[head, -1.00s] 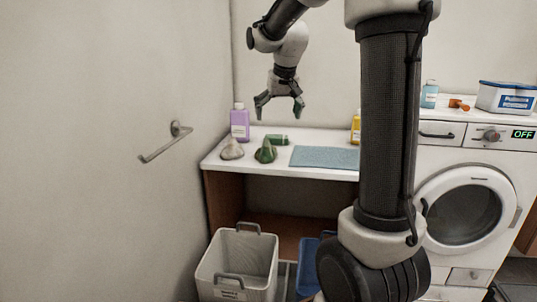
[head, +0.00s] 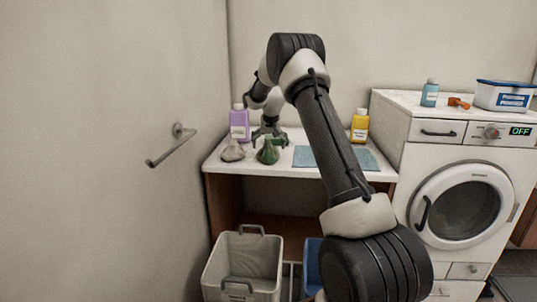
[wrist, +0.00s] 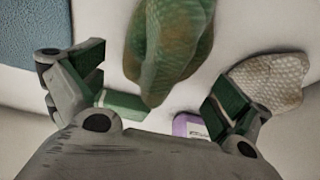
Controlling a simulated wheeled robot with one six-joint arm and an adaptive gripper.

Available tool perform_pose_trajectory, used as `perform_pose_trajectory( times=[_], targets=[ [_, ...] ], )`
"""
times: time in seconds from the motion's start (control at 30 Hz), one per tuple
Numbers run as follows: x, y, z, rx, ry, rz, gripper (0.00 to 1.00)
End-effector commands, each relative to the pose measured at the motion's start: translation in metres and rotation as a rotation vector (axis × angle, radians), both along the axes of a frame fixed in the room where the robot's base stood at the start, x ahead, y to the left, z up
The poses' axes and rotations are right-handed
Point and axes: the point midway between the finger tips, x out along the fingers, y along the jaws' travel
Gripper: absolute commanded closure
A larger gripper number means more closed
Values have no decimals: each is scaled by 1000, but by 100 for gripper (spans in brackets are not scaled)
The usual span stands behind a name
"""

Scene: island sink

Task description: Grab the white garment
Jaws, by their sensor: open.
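The white garment (head: 233,151) is a small peaked, crumpled off-white cloth on the white counter, left of a similar green cloth (head: 267,153). In the wrist view the white garment (wrist: 275,82) lies at the right, beside and partly behind one finger. My gripper (head: 269,136) is low over the counter, just behind the green cloth in the head view. In the wrist view my gripper (wrist: 155,85) is open, with the green cloth (wrist: 172,45) showing between its fingers. I cannot tell whether it touches the cloth. Nothing is held.
A purple bottle (head: 239,123) stands behind the white garment. A blue mat (head: 368,159) and a yellow bottle (head: 360,126) are to the right. A grey basket (head: 226,265) stands below; a towel bar (head: 170,147) juts from the left wall.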

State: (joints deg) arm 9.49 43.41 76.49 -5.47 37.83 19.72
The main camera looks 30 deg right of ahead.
Motion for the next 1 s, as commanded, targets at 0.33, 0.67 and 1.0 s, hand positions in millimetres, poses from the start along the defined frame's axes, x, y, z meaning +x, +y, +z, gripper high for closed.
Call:
perform_pose_trajectory(
  times=[0.33, 0.67, 1.0],
  targets=[
    [6, -2, -15, 0, -1, 0, 0],
    [6, -2, -15, 0, 0, 0, 53],
    [6, -2, -11, 0, -1, 0, 58]
  ],
)
